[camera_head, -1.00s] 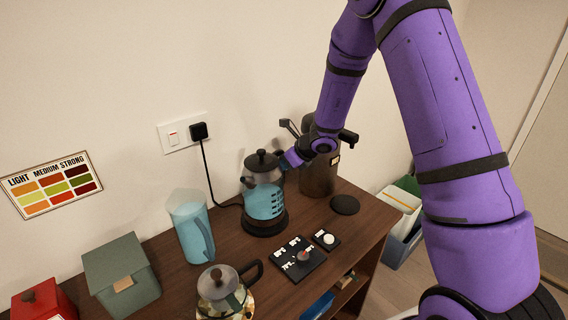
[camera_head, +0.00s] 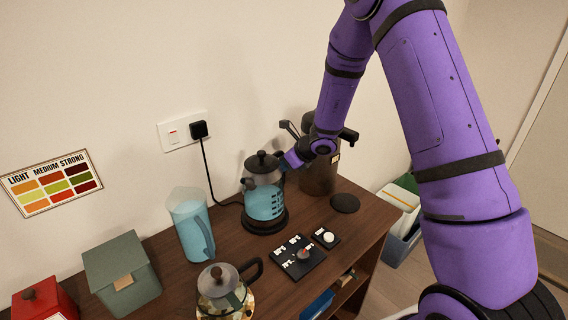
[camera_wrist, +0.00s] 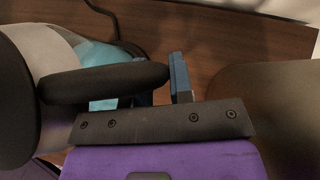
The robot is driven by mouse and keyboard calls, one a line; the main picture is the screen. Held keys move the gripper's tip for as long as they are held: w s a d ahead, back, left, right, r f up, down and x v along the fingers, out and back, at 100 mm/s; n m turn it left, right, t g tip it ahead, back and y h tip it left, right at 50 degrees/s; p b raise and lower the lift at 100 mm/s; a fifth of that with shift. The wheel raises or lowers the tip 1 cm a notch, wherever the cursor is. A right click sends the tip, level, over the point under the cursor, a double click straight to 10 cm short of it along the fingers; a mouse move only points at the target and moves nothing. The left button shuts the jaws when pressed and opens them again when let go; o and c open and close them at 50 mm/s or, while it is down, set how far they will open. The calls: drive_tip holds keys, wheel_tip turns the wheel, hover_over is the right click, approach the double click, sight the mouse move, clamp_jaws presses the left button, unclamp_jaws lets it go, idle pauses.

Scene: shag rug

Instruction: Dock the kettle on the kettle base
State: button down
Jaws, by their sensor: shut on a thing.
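The kettle (camera_head: 265,198) is a clear vessel with blue liquid and a dark lid. It stands upright on or just over the round black kettle base (camera_head: 265,225); I cannot tell whether it is fully seated. My gripper (camera_head: 292,160) is at the kettle's right side, shut on its handle. In the wrist view the dark kettle handle (camera_wrist: 105,82) lies across by the blue fingertips (camera_wrist: 165,82), with the kettle's body (camera_wrist: 52,55) at left. The contact itself is partly hidden.
A blue pitcher (camera_head: 190,225), a glass teapot (camera_head: 222,290) and a green box (camera_head: 120,272) stand to the left. A control panel (camera_head: 298,260) lies in front. A dark metal canister (camera_head: 318,178) stands close right of my gripper. A black cord runs behind to the socket (camera_head: 198,130).

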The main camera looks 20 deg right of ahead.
drive_tip(key=c, duration=1.3)
unclamp_jaws()
drive_tip(key=shift+f, duration=0.15)
drive_tip(key=v, duration=1.1)
